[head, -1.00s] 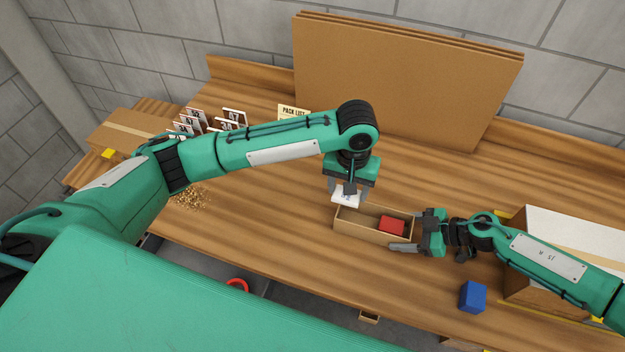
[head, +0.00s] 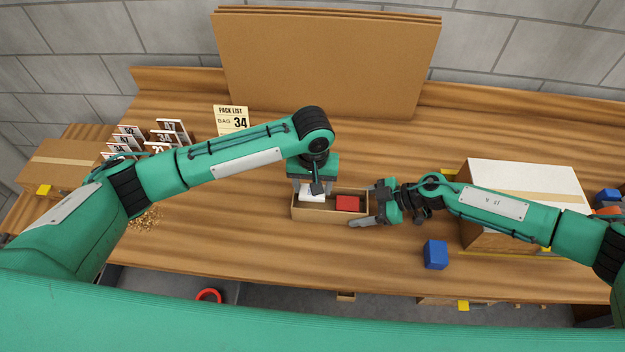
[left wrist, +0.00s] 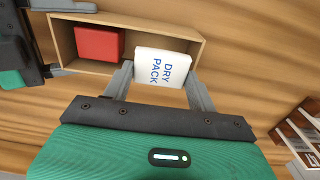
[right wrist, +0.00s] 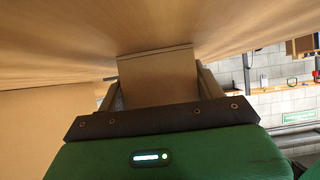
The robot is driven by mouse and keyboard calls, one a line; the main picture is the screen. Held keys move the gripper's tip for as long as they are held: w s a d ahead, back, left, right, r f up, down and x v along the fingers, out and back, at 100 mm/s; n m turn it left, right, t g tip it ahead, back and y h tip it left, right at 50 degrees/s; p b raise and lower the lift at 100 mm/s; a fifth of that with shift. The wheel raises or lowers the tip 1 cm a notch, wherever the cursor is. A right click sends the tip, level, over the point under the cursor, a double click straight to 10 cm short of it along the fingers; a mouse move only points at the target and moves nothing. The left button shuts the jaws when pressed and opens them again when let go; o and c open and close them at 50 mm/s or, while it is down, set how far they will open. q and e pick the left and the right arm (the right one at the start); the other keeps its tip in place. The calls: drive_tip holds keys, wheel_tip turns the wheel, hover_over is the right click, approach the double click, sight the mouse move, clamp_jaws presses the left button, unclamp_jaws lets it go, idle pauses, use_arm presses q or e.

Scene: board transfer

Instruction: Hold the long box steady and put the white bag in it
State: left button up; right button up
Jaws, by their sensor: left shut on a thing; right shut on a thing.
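The long box (head: 328,214) is a narrow open cardboard box on the workbench. A red block (head: 348,203) lies in its right part. The white bag (head: 312,194), marked "DRY PACK" in the left wrist view (left wrist: 162,67), is at the box's left part. My left gripper (head: 312,192) points down there and is shut on the bag. Whether the bag touches the box floor I cannot tell. My right gripper (head: 368,209) is shut on the box's right end; the right wrist view shows the box end wall (right wrist: 157,78) between its fingers.
A blue block (head: 435,254) lies near the front edge, right of the box. A large carton (head: 525,176) stands at right. Number cards (head: 165,137), a "PACK LIST" card reading bag 34 (head: 231,118) and spilled granules (head: 146,217) are at left. Cardboard sheets (head: 325,65) lean behind.

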use_arm(q)
drive_tip(key=shift+f, duration=0.3)
idle(0.7)
drive_tip(key=o, duration=1)
wheel_tip(320, 180, up, 12)
idle(0.4)
